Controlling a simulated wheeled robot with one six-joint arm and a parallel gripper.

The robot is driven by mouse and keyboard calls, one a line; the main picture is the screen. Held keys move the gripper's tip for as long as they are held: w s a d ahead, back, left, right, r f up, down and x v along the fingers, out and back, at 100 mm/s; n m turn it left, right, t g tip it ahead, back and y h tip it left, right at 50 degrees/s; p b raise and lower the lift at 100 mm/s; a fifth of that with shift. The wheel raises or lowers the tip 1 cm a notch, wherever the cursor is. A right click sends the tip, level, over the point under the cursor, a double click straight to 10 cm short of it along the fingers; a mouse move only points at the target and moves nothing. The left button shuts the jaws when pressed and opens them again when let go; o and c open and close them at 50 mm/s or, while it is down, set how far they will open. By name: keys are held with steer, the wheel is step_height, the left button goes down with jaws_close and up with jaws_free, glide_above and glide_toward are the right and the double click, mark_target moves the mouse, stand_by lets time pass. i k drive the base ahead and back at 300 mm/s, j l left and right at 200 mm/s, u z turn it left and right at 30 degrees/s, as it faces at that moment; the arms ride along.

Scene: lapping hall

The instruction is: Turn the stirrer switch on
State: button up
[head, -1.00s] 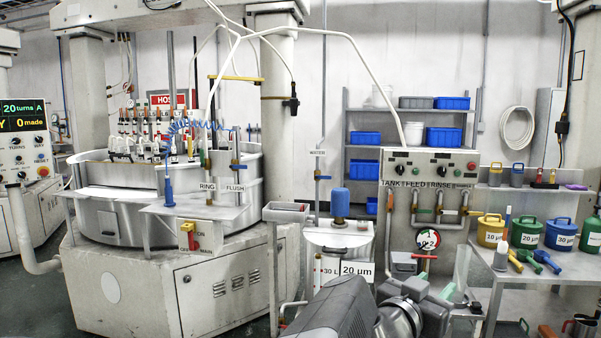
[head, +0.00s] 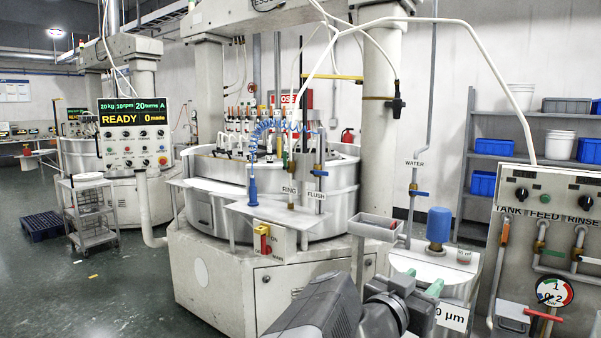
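The tank (head: 420,264) with a pale round lid stands right of centre in the head view. The blue stirrer motor (head: 439,228) stands upright on its lid. A small box (head: 463,256) sits on the lid beside the motor; I cannot tell whether it is the stirrer switch or how it is set. My gripper (head: 415,298) is low in front of the tank, apart from the motor and the small box. Green parts show at its end. The arm partly hides the tank's front, and I cannot make out the finger gap.
A red and yellow switch (head: 263,240) marked ON is on the lapping machine (head: 215,280). A panel with black knobs (head: 550,195) stands at the right, above pipes and a gauge (head: 553,291). A trolley (head: 90,215) and blue pallet (head: 42,227) stand left. Grey floor is open at lower left.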

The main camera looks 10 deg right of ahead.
mark_target(521, 193)
steer(key=i+l, duration=0.15)
steer(key=l, duration=0.25)
steer(key=i+l+u, duration=0.1)
steer(key=l, duration=0.3)
steer(key=i+l+u, duration=0.1)
steer(key=l, duration=0.3)
steer(key=i+l, duration=0.15)
steer(key=l, duration=0.3)
steer(key=i+l+u, duration=0.1)
steer(key=l, duration=0.3)
steer(key=i+l, duration=0.1)
steer(key=l, duration=0.35)
steer(key=i+l, duration=0.1)
steer(key=l, duration=0.3)
steer(key=i+l, duration=0.1)
steer(key=l, duration=0.3)
steer(key=i+l, duration=0.1)
steer(key=l, duration=0.3)
steer(key=u, duration=0.05)
